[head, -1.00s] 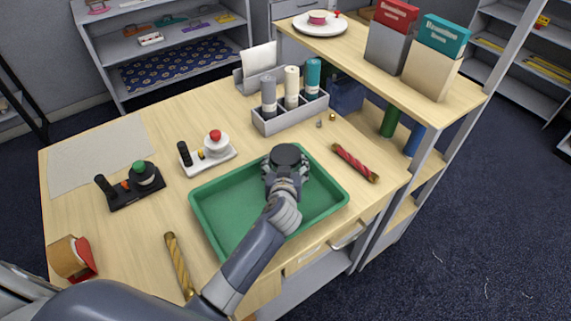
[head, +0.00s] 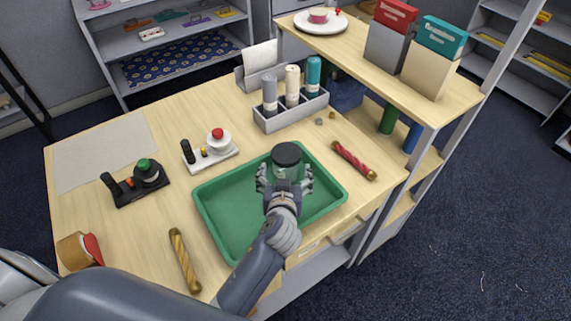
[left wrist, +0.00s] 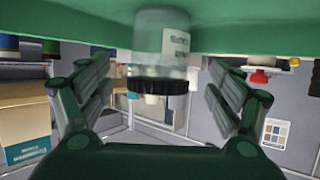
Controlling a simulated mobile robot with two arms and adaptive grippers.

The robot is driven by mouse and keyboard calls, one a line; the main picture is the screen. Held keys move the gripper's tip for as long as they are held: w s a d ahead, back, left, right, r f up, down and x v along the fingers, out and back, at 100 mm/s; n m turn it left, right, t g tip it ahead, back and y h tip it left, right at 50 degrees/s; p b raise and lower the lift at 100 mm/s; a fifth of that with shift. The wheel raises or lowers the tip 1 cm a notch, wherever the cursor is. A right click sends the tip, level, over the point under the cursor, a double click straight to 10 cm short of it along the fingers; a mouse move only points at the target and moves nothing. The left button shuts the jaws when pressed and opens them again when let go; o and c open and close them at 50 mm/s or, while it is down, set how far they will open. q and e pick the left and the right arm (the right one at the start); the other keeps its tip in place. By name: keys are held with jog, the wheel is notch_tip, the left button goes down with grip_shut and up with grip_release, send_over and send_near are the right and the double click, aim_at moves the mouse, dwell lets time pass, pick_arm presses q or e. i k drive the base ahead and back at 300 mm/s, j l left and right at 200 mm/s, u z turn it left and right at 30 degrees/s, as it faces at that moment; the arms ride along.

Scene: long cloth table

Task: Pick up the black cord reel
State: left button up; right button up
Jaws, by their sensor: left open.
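A black stand with a dark round reel and a green knob, which looks like the black cord reel (head: 147,174), sits on the left of the table in the head view. My left gripper (head: 285,182) is well to its right, over the green tray (head: 205,208). The gripper is open, with its fingers spread to either side of a clear jar with a black lid (head: 286,156). The jar also shows between the open fingers in the left wrist view (left wrist: 160,45), and neither finger visibly grips it. My right gripper is not in view.
A gold roll (head: 183,260) and a brown-and-red item (head: 80,250) lie nearer. A pale mat (head: 100,152) is behind the reel. A bottle rack (head: 290,116) stands at the back.

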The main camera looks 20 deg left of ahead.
aim_at(123, 195)
jog(key=k+l, duration=0.2)
jog(key=k, duration=0.3)
jog(key=k+l, duration=0.2)
jog(key=k, duration=0.25)
